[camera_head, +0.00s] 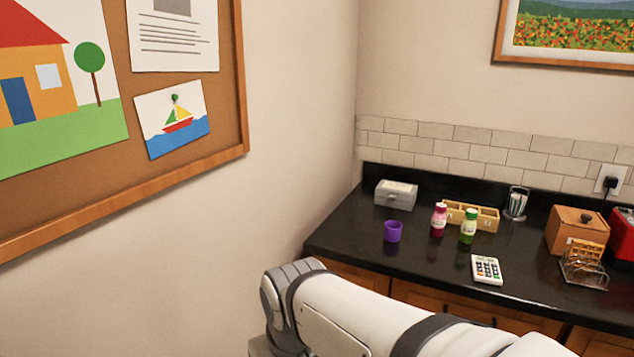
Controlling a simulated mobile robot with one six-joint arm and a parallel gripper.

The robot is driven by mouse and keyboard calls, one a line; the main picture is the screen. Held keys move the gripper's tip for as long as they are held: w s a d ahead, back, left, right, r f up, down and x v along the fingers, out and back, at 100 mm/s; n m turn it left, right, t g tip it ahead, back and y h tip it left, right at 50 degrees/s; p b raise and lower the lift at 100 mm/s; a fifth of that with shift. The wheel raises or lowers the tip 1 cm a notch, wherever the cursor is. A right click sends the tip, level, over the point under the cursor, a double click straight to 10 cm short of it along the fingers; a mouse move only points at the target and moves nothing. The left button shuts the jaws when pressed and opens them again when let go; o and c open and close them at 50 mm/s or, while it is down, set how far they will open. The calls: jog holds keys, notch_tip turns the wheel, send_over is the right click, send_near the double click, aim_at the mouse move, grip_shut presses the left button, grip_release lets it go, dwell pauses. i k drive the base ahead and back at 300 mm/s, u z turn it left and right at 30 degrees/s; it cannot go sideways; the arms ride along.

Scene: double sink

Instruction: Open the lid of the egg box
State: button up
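A grey box (396,194), which looks like the egg box, sits at the back left of the black counter, close to the wall corner. Its lid looks closed, though it is small in the picture. No eggs show. My white arm crosses the bottom of the view, well in front of the box and apart from it. My gripper is outside the picture.
On the black counter (345,237) are a purple cup (392,231), a pink bottle (438,220), a green bottle (468,226), a wooden divided tray (486,217), a calculator-like device (487,269) and a wooden box (577,231). The counter's left end is clear.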

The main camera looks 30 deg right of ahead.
aim_at(402, 192)
jog(key=z, duration=0.8)
jog(key=i, duration=1.1)
jog(key=z, duration=0.7)
jog(key=i, duration=0.35)
jog(key=z, duration=0.2)
jog(key=k, duration=0.8)
jog(key=z, duration=0.2)
jog(key=i, duration=0.8)
jog(key=u, duration=0.1)
